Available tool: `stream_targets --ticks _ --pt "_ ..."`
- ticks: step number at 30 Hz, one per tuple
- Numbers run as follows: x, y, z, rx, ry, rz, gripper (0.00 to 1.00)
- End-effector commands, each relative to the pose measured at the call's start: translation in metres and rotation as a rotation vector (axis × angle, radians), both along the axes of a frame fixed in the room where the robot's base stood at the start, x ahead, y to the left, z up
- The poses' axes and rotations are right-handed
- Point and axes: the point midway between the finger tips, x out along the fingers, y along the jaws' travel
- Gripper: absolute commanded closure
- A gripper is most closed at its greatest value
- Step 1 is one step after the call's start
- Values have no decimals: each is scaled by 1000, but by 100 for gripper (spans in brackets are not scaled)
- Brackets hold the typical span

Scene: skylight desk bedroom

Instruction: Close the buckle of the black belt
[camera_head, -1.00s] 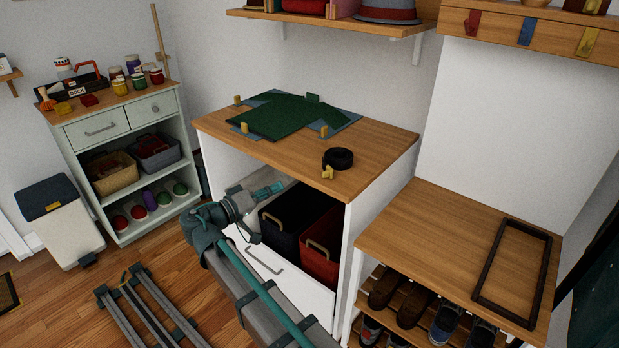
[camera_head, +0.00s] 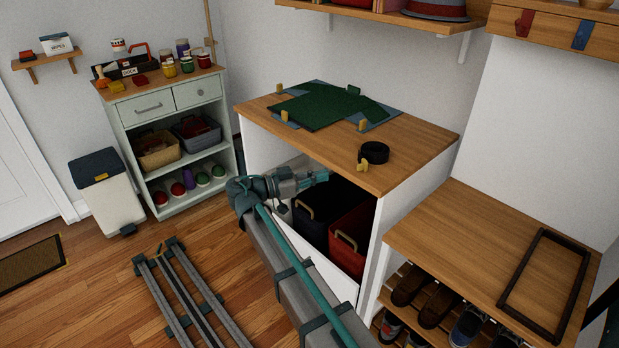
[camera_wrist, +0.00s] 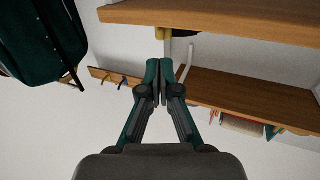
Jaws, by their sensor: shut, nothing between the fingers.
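A small black coil (camera_head: 374,153) lies on the wooden cabinet top (camera_head: 415,150), near its front right edge. It may be the black belt; no buckle can be made out on it. A yellow clip-like piece (camera_head: 363,165) is beside it. My gripper (camera_head: 325,177) is below and left of the coil, in front of the cabinet's open compartment and lower than the top. In the wrist view, my gripper (camera_wrist: 160,82) has its fingers together and empty. That view looks inverted and shows a yellow piece (camera_wrist: 163,34) and part of something black (camera_wrist: 184,33) at the wooden edge.
A green sheet (camera_head: 318,108) and several yellow pieces lie on the cabinet top. Baskets (camera_head: 350,240) stand in the compartment. A dark rectangular loop (camera_head: 512,285) lies on the right bench. A wall shelf (camera_head: 385,14) hangs above. A dark green bag (camera_wrist: 40,45) shows in the wrist view.

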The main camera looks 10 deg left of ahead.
Motion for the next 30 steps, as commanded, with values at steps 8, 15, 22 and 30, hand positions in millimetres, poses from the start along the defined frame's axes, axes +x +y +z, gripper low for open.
stream_targets --ticks 8,15,22,30 --pt "27 -47 1 0 0 -2 100" --pt "42 -69 0 -1 1 0 100" --pt "45 -75 0 -1 1 1 100" --pt "45 -75 0 -1 1 1 100"
